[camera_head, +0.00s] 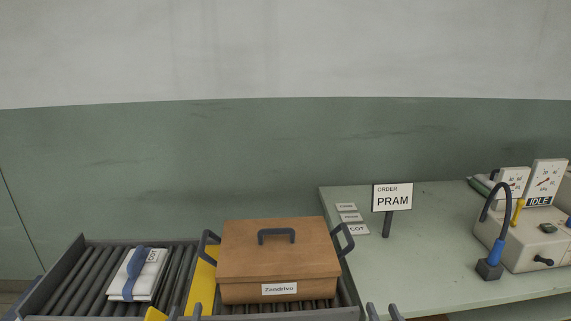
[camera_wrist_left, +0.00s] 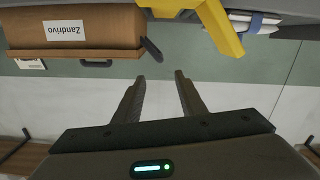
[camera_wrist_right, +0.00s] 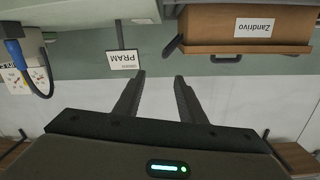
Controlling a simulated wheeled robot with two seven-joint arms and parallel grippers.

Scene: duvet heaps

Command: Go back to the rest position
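My left gripper (camera_head: 184,313) shows only its fingertips at the bottom edge of the head view, in front of the roller conveyor. In the left wrist view it (camera_wrist_left: 157,95) is open, with nothing between its fingers. My right gripper (camera_head: 384,312) also shows only its fingertips at the bottom edge of the head view, in front of the green table. In the right wrist view it (camera_wrist_right: 159,95) is open and empty. Neither gripper visibly touches anything.
A brown lidded box (camera_head: 265,262) labelled Zandrivo sits on the conveyor (camera_head: 70,277), right of a yellow divider (camera_head: 201,284). A white folded bundle with a blue band (camera_head: 150,277) lies left. The green table (camera_head: 440,262) holds a PRAM sign (camera_head: 392,198) and a machine reading IDLE (camera_head: 530,240).

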